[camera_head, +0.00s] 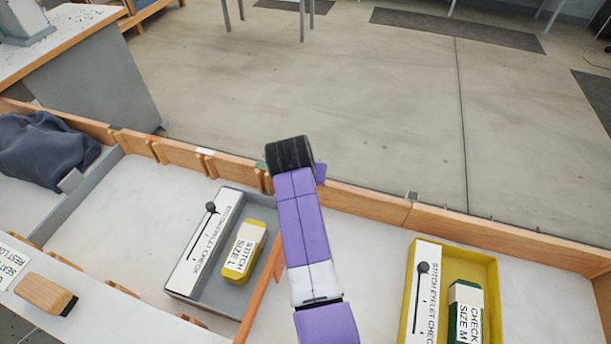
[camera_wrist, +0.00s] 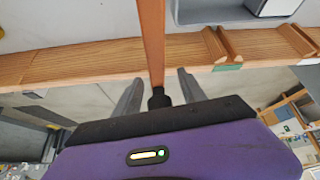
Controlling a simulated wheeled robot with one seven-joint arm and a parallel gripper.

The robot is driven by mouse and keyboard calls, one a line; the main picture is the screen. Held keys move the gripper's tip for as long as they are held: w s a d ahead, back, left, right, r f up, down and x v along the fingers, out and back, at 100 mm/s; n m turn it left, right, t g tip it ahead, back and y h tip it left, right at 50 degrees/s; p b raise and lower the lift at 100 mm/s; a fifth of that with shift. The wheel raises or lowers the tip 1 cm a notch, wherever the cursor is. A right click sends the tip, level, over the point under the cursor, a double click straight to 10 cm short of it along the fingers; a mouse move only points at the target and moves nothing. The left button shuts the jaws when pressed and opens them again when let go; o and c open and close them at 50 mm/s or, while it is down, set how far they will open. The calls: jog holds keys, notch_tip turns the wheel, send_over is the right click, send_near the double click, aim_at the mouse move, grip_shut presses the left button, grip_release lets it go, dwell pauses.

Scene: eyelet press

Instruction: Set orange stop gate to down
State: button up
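The orange stop gate (camera_wrist: 151,40) is a long flat bar in the wrist view. It runs from the top edge across the wooden rail to a black knob (camera_wrist: 158,98) at its near end. My gripper (camera_wrist: 159,78) has its two grey fingers apart, one on each side of the gate near the knob, with gaps showing on both sides. In the head view part of the gate (camera_head: 257,297) shows left of my purple arm; the arm hides the rest. My gripper's fingers are hidden in that view.
A grey tray (camera_head: 205,296) with a yellow-and-white block (camera_head: 244,252) lies left of the gate. A yellow tray (camera_head: 487,262) with a green-and-white block (camera_head: 465,312) lies right. A wooden rail (camera_head: 365,203) edges the table. A dark cloth (camera_head: 45,148) lies far left.

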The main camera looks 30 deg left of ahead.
jog(key=shift+r, duration=0.1)
jog(key=shift+s+d+r, duration=0.1)
jog(key=shift+s+r, duration=0.1)
jog(key=shift+r, duration=0.35)
jog(key=v, duration=0.6)
jog(key=shift+s+r, duration=0.15)
jog(key=shift+s, duration=0.05)
